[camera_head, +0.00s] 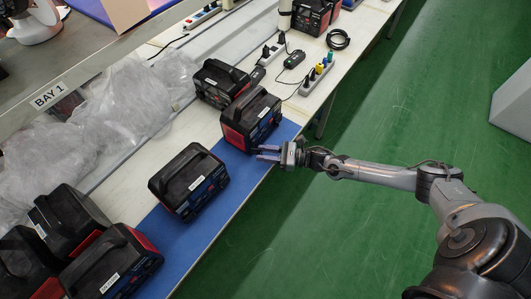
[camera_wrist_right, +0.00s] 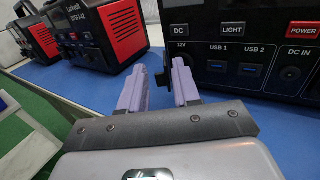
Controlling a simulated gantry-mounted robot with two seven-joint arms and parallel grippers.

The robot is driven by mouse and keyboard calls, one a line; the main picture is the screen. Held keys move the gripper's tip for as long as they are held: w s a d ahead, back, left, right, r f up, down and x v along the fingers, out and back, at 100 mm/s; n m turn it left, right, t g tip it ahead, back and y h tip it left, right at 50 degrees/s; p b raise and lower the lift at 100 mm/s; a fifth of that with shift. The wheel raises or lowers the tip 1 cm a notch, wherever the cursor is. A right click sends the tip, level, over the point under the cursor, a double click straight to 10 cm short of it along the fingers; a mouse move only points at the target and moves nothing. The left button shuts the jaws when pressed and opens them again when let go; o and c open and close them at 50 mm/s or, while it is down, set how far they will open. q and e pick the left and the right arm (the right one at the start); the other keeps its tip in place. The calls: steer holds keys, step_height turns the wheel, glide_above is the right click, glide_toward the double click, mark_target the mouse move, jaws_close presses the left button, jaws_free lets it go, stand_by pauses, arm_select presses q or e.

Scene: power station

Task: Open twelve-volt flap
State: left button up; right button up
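The power station (camera_head: 262,105) stands on the blue mat in front of my right gripper (camera_head: 268,153). In the right wrist view its front panel (camera_wrist_right: 240,48) shows DC, LIGHT, POWER, USB 1, USB 2 and DC IN labels. The 12V label is at the panel's left, and a small dark twelve-volt flap (camera_wrist_right: 166,78) sticks out below it, partly hidden by a finger. My right gripper (camera_wrist_right: 160,85) is open, its two purple fingers apart, with the flap's edge showing between them. I cannot tell whether a finger touches it. My left gripper is out of view.
Another power station (camera_head: 189,181) stands on the blue mat (camera_head: 230,195) to the left, with several more at the lower left. One (camera_head: 220,82) stands just behind. A power strip (camera_head: 317,78) and cables lie further back. Plastic wrap (camera_head: 130,105) covers the left side.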

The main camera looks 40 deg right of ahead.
jaws_close()
